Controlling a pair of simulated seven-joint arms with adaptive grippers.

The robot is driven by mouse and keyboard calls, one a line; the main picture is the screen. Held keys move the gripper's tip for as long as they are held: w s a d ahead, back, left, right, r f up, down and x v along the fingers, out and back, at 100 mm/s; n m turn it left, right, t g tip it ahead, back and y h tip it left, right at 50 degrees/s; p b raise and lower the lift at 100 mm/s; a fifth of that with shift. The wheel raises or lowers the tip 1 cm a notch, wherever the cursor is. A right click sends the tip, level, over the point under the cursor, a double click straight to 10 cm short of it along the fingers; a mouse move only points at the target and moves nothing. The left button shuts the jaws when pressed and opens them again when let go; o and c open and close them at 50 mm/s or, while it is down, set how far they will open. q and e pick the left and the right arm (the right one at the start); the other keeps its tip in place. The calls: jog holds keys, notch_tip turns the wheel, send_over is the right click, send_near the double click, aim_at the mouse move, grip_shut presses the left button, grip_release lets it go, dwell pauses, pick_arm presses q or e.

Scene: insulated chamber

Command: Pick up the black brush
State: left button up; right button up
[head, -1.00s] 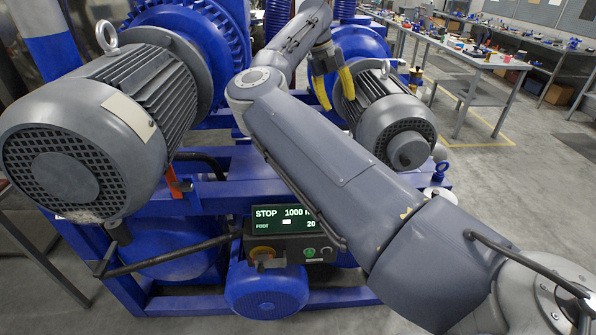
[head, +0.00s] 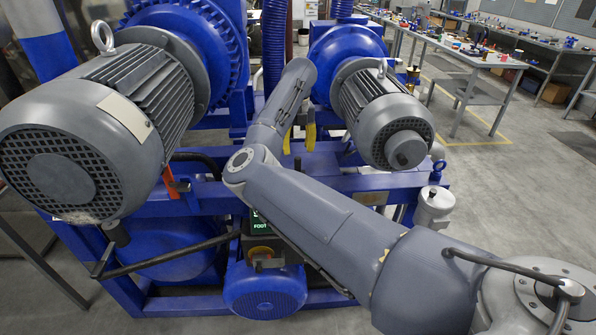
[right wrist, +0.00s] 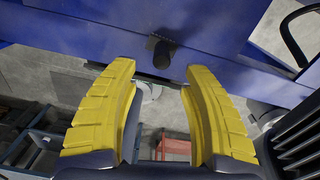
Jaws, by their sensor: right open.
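My right gripper (head: 299,140) has yellow fingers that show past the end of its arm, above the blue frame between the two grey motors. In the right wrist view the right gripper (right wrist: 161,72) is open, its fingers spread wide with nothing between them. A small dark cylindrical piece (right wrist: 163,52), possibly the black brush, shows against the blue beam just beyond the fingertips, apart from both. I cannot tell for certain that it is the brush. No brush can be made out in the head view, where my arm covers part of the frame. My left gripper is not in view.
A large grey motor (head: 85,140) stands at left and a smaller one (head: 385,115) at right, close to my right forearm. A control box with a display (head: 260,222) is partly covered by my arm. Workbenches (head: 480,58) stand behind at right; floor there is open.

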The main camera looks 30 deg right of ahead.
aim_at(298, 168)
jog(key=shift+f, duration=4.9)
grip_shut()
